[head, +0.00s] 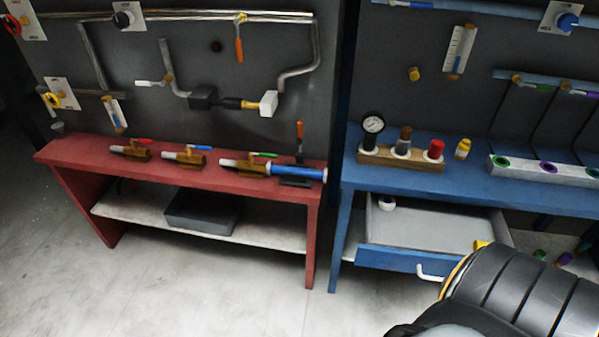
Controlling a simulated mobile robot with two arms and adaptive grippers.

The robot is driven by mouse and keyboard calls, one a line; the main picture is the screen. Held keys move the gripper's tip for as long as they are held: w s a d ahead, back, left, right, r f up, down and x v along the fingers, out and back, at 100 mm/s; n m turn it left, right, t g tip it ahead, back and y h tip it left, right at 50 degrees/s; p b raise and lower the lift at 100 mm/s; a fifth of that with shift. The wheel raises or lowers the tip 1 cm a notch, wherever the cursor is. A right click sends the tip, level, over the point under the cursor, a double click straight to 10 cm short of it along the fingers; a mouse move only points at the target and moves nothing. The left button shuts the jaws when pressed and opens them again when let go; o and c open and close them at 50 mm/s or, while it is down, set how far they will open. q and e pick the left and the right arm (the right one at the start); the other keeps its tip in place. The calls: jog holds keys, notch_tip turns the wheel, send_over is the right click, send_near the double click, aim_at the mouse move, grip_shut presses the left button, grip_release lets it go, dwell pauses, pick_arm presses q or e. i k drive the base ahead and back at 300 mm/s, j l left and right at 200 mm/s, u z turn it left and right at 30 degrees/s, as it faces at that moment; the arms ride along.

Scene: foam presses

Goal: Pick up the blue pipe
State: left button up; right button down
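The blue pipe (297,172) lies on the right end of the red bench top (75,148). Its left end meets a brass valve with a green handle (255,163). A dark holder (295,182) sits under or in front of its right part. Neither of my grippers shows in the head view. A thick black arm link of mine comes in at the lower right, well away from the pipe.
More brass valves (184,159) stand along the red bench. A valve with an orange handle (299,138) rises just behind the pipe. A blue bench (372,178) stands to the right with its drawer (440,221) open. The floor in front is clear.

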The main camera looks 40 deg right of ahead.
aim_at(271, 168)
jog(key=i+l, duration=0.25)
jog(key=i, duration=0.15)
jog(key=i+l+z, duration=0.1)
jog(key=z, duration=0.25)
jog(key=i+z, duration=0.45)
jog(key=z, duration=0.25)
